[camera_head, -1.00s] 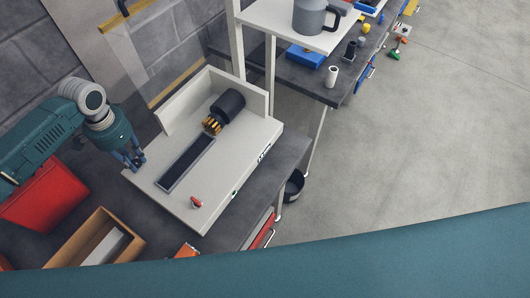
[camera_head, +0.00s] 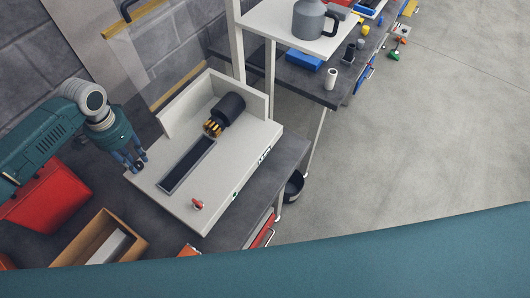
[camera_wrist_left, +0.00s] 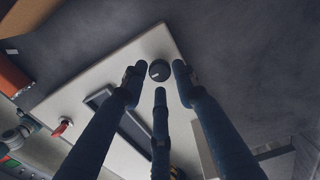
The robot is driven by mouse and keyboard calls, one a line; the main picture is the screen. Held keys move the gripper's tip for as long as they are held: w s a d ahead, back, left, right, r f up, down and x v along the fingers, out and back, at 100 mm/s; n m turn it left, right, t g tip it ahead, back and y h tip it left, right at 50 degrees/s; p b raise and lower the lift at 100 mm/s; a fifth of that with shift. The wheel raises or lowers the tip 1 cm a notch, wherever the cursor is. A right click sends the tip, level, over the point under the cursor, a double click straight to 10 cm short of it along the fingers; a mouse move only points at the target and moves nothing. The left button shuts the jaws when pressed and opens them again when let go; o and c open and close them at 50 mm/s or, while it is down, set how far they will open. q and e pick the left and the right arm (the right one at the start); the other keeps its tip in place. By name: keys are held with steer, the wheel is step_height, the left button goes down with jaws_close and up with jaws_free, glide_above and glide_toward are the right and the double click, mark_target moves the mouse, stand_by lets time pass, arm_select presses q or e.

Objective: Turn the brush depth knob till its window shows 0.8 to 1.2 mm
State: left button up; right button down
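The black round brush depth knob (camera_wrist_left: 160,70) with a pale mark on it shows in the left wrist view, near a corner of the white machine (camera_wrist_left: 78,97). In the head view the white machine (camera_head: 226,166) stands on the dark bench with a dark slot and a black brush motor on top. My left gripper (camera_head: 138,164) is at its left corner. In the wrist view its three fingers (camera_wrist_left: 160,83) are spread around the knob, with gaps at the sides; contact is not clear. I cannot make out a window reading. My right gripper is out of view.
A red lever (camera_head: 197,204) sits on the machine's near part. A red bin (camera_head: 45,195) and an open cardboard box (camera_head: 85,240) stand left of it. A white upright panel (camera_head: 205,95) rises behind. A black bin (camera_head: 293,185) is below the bench end.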

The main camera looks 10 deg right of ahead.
arm_select(q)
steer(key=shift+r+p, duration=1.4)
steer(key=shift+r, duration=0.95)
steer(key=o, duration=0.3)
steer(key=shift+r, duration=0.1)
step_height(320, 180, up, 6)
steer(key=shift+f, duration=0.1)
